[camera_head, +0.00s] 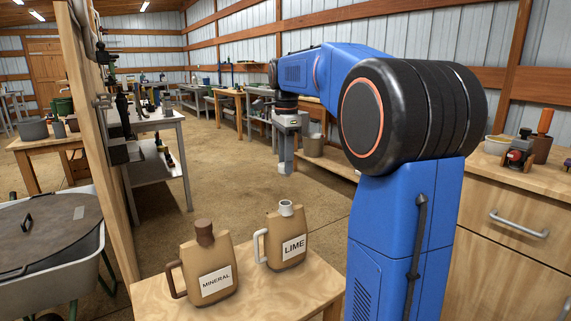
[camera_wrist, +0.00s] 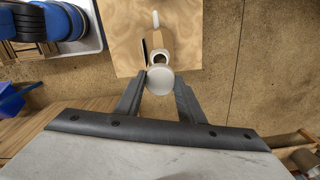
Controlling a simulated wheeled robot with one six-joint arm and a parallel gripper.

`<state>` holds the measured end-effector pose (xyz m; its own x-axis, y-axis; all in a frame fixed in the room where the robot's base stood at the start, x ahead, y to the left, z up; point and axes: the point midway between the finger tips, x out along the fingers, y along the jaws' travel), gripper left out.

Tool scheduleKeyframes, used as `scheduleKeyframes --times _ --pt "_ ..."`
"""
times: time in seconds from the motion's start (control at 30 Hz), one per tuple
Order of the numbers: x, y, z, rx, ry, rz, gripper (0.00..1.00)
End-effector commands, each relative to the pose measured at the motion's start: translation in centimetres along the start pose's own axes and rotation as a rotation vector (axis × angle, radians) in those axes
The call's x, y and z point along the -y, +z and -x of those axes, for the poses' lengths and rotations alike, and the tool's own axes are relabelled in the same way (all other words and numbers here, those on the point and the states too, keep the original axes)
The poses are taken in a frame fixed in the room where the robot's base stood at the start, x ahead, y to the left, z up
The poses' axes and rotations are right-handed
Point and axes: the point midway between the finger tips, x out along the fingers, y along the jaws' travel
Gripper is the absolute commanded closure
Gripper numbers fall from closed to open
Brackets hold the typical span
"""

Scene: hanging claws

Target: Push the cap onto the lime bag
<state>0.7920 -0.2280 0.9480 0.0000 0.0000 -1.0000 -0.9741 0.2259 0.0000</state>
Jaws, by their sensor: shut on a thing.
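The lime bag (camera_head: 287,240) is a tan jug-shaped container with a LIME label, a pale side handle and an uncapped pale spout. It stands upright on the small wooden table. In the wrist view, its spout (camera_wrist: 160,58) shows just beyond a round white cap (camera_wrist: 160,81). My gripper (camera_wrist: 160,88) is shut on this cap between its two dark fingers. From this view, the gap between cap and spout is hard to judge.
A tan mineral bag (camera_head: 209,270) with a brown cap and handle stands to the left on the same wooden table (camera_head: 310,290). A drawer cabinet (camera_head: 515,235) stands at right.

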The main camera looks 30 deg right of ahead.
Motion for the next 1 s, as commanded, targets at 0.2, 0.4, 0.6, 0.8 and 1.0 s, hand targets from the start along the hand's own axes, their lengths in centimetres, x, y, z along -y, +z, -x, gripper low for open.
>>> scheduleKeyframes --times 0.2,0.4,0.6,0.8,1.0 --pt "0.0 0.0 -0.3 0.0 0.001 0.0 0.87" --pt "0.0 0.0 -1.1 0.0 0.001 0.0 0.87" --pt "0.0 0.0 -2.6 0.0 0.002 0.0 0.87" --pt "0.0 0.0 -3.8 0.0 0.001 0.0 0.87" --pt "0.0 0.0 -4.0 0.0 0.0 0.0 0.87"
